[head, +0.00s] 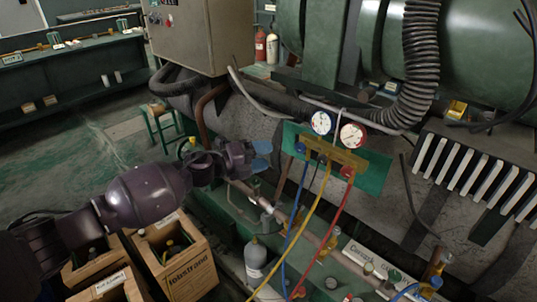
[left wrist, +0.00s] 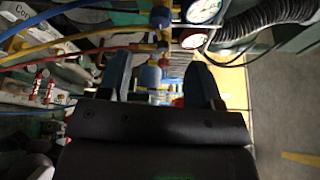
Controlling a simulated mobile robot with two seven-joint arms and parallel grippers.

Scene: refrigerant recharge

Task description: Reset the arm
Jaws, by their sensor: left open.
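My left arm (head: 150,190) reaches in from the left in the head view. Its gripper (head: 262,156) is open, a little to the left of the gauge manifold (head: 335,153). The manifold is a yellow bar on a green plate with a blue-rimmed gauge (head: 321,122) and a red-rimmed gauge (head: 352,135). Blue, yellow and red hoses hang from it. In the left wrist view the two dark fingers (left wrist: 158,78) stand apart. My right gripper is not in view.
Cardboard boxes (head: 188,262) with bottles stand below my left arm. A grey cylinder (head: 255,260) and several small fittings sit on the green bench below the manifold. A ribbed black hose (head: 420,60) hangs at upper right. Open floor (head: 70,150) lies at left.

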